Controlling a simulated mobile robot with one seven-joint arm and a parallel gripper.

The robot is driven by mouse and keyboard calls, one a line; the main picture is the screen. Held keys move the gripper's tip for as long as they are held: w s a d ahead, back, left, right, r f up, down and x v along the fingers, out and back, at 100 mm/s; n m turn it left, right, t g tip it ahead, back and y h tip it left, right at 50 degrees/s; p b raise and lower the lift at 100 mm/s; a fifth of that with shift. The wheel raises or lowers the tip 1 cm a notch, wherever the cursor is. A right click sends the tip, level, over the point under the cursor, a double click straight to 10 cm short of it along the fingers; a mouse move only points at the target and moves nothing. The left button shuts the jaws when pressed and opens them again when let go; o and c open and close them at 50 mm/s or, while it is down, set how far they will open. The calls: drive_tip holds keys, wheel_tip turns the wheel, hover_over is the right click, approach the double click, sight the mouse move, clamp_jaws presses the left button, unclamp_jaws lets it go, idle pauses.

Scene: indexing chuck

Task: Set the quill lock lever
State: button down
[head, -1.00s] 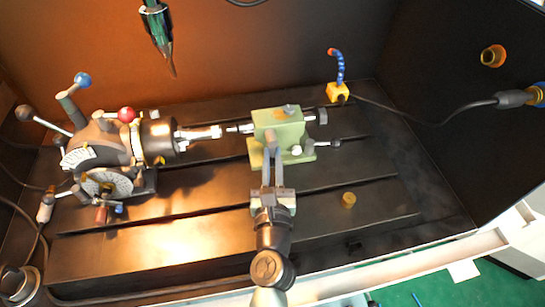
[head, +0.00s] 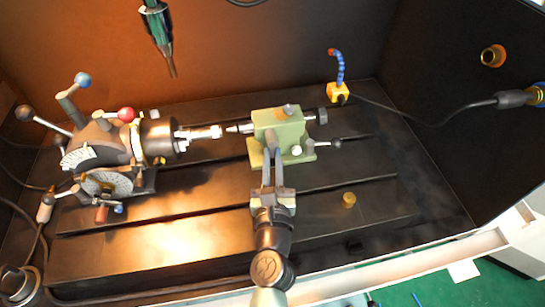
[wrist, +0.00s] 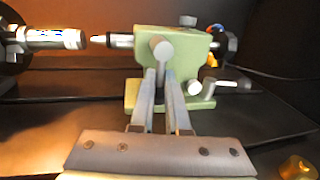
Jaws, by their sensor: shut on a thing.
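The green tailstock (head: 267,120) stands on the dark slotted bed, with its pointed quill (head: 234,129) facing left. A grey lever with a round end (wrist: 162,47) is on the tailstock's front face; I take it for the quill lock lever. My gripper (head: 271,152) reaches it from the front. In the wrist view its two fingers (wrist: 161,80) close in around the lever just below the round end. The fingertips and the gripped part partly hide each other.
The quill's tip lies close to a bright workpiece (head: 200,133) in the chuck (head: 158,139). The indexing head (head: 100,140) with several levers is at left. A brass piece (head: 348,200) lies on the bed at right. A blue hose on a yellow base (head: 338,92) stands behind.

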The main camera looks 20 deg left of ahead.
sight(285, 132)
drive_tip(key=shift+f+b, duration=0.1)
drive_tip(key=shift+b, duration=0.35)
drive_tip(key=n+b, duration=0.3)
drive_tip(key=shift+w+d+f+t, duration=0.2)
drive_tip(key=shift+w+d+t, duration=0.1)
drive_tip(key=shift+d, duration=0.1)
drive_tip(key=n+b, duration=0.2)
drive_tip(key=b, duration=0.1)
drive_tip(key=d+n+y+b, duration=0.1)
drive_tip(key=n, duration=0.1)
drive_tip(key=shift+w+r+b, duration=0.2)
drive_tip(key=shift+w+b, duration=0.05)
drive_tip(key=shift+b, duration=0.1)
drive_tip(key=n+b, duration=0.2)
drive_tip(key=n, duration=0.1)
drive_tip(key=r+n+y+b, duration=0.1)
drive_tip(key=b, duration=0.1)
drive_tip(key=shift+w+d+n, duration=0.25)
drive_tip(key=shift+d+n, duration=0.1)
drive_tip(key=shift+n, duration=0.05)
drive_tip(key=shift+w+d+r+n+y+b, duration=0.1)
drive_tip(key=shift+r+n+y+b, duration=0.15)
drive_tip(key=shift+n+b, duration=0.45)
drive_tip(key=shift+w+d+r+n+y+b, duration=0.1)
drive_tip(key=shift+r+n+y+b, duration=0.15)
drive_tip(key=shift+n+b, duration=0.4)
drive_tip(key=shift+n, duration=0.25)
drive_tip(key=c, duration=0.9)
unclamp_jaws()
